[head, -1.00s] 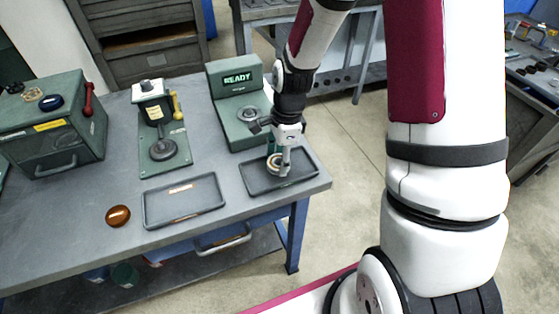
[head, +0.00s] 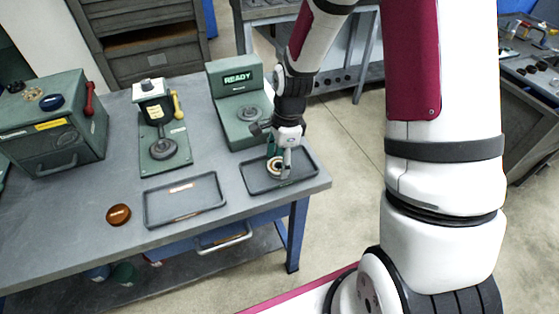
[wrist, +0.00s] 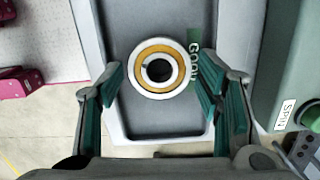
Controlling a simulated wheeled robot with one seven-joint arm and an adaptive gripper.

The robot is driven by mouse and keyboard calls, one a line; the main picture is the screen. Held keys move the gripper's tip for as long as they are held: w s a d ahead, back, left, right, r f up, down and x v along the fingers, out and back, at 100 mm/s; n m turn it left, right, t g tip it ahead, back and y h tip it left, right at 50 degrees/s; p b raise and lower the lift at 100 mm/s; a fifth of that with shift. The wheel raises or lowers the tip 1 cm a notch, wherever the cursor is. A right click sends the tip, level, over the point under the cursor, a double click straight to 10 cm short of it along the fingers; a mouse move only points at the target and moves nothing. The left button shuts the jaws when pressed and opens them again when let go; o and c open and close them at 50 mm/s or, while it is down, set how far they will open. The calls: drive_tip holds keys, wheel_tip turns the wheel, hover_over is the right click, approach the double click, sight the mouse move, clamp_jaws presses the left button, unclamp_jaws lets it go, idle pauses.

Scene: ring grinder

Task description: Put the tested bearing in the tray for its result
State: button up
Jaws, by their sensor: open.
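The bearing (wrist: 140,78), a pale ring with an orange band and dark centre, appears to lie flat in the right-hand dark tray (head: 304,169). In the wrist view this tray (wrist: 160,125) carries a green label (wrist: 205,68) reading GOOD, beside the bearing. My gripper (wrist: 160,82) is open, with its green-padded fingers on either side of the bearing and a visible gap to each. In the head view my gripper (head: 279,163) points down into the tray and partly hides the bearing.
A second tray (head: 185,203) with an orange label lies to the left, empty. A green tester (head: 237,101) showing READY stands behind the right tray. A lever press (head: 160,125), a green box (head: 55,125) and a brown disc (head: 118,214) are further left.

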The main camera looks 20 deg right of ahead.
wheel_tip(320, 180, up, 12)
drive_tip(key=d, duration=0.1)
drive_tip(key=s+a+r+n+t+h, duration=0.1)
drive_tip(key=s+r+n+t, duration=0.3)
drive_tip(key=s+r+n, duration=1.2)
drive_tip(key=s+n, duration=0.3)
drive_tip(key=shift+s+r+t, duration=0.3)
drive_tip(key=shift+t, duration=0.1)
idle(0.3)
